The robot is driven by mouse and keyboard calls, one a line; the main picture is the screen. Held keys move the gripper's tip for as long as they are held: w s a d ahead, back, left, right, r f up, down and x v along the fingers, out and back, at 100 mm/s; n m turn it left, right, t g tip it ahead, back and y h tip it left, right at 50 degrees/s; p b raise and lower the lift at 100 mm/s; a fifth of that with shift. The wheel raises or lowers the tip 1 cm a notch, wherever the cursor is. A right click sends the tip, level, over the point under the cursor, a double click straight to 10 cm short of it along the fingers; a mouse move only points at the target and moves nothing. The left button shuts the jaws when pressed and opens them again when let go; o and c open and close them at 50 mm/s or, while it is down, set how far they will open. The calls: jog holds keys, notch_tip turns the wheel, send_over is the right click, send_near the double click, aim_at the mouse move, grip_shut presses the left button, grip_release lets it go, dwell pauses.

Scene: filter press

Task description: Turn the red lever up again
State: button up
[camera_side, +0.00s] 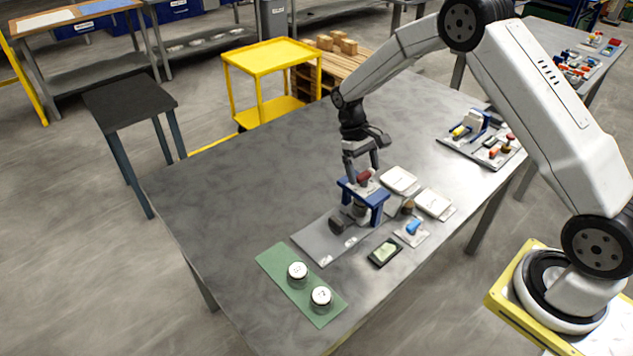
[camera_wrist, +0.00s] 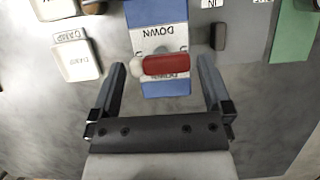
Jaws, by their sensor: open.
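The red lever (camera_wrist: 166,65) lies crosswise between the two fingers of my gripper (camera_wrist: 162,85) in the wrist view, with a pale round end at its left. In the side view the red lever (camera_side: 364,176) shows on top of the blue press frame (camera_side: 375,198), just below my gripper (camera_side: 361,163). My gripper is open, with clear gaps between the lever and both fingers. The fingers partly hide the lever in the side view.
White trays (camera_side: 398,180) stand right of the press, one labelled "DAMP" (camera_wrist: 77,60). A green mat (camera_side: 275,263) with two lidded jars (camera_side: 297,271) lies at the front. A dark scale-like device (camera_side: 385,251) and a blue item (camera_side: 413,227) are nearby. The table's left side is clear.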

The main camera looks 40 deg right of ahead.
jog(key=v, duration=0.7)
jog(key=shift+r, duration=0.35)
jog(key=shift+w, duration=0.15)
jog(key=s+a+r+t, duration=0.1)
jog(key=s+a+t, duration=0.2)
jog(key=s, duration=0.7)
jog(key=s+a+t, duration=0.3)
jog(key=s+t, duration=0.1)
jog(key=s, duration=0.6)
jog(key=shift+a+r, duration=0.25)
jog(key=shift+r, duration=0.15)
